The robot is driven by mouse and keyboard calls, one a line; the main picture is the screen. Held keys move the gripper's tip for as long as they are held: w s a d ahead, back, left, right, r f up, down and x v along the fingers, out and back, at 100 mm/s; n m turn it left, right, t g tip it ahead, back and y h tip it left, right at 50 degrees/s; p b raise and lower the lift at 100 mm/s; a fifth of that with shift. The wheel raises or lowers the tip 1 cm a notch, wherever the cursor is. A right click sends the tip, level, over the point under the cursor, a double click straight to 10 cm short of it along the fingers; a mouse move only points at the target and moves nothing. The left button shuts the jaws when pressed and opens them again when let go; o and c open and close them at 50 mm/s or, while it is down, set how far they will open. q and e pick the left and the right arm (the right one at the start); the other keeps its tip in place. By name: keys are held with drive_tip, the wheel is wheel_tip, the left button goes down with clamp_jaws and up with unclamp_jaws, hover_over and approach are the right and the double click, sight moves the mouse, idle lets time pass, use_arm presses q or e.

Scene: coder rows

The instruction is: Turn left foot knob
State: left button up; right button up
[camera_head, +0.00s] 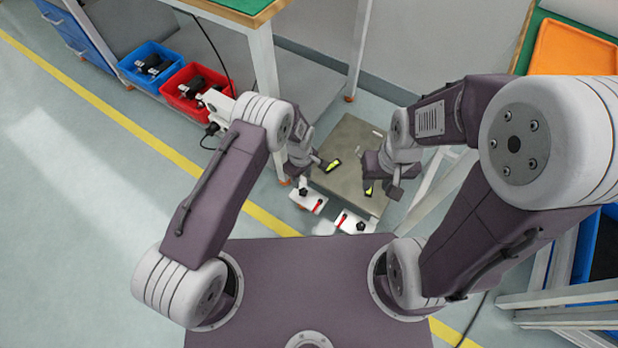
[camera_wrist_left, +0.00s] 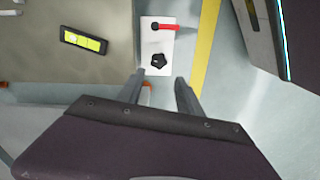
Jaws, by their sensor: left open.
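The left foot plate (camera_head: 311,202) is a small white plate with a black knob and a red lever. In the left wrist view the plate (camera_wrist_left: 149,35) shows with its black star-shaped knob (camera_wrist_left: 158,60) and the red lever (camera_wrist_left: 163,26). My left gripper (camera_wrist_left: 160,78) is open and empty; its fingertips are just short of the knob in the picture, one to each side. In the head view my left gripper (camera_head: 302,180) is over the plate's near end. My right gripper (camera_head: 385,190) hangs over the grey platform; its finger gap is unclear.
A second white plate (camera_head: 343,224) with a knob and red lever stands right of the first. A grey platform (camera_head: 350,140) lies behind, with a yellow-green level (camera_wrist_left: 85,40) on it. Blue (camera_head: 130,63) and red bins (camera_head: 172,92) stand left. Table legs stand nearby.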

sight(303, 191)
use_arm(q)
wheel_tip(303, 191, down, 10)
drive_tip(key=b, duration=0.6)
drive_tip(key=shift+w+d+r, duration=0.1)
drive_tip(key=shift+d+r, duration=0.05)
drive_tip(key=shift+r, duration=0.1)
clamp_jaws()
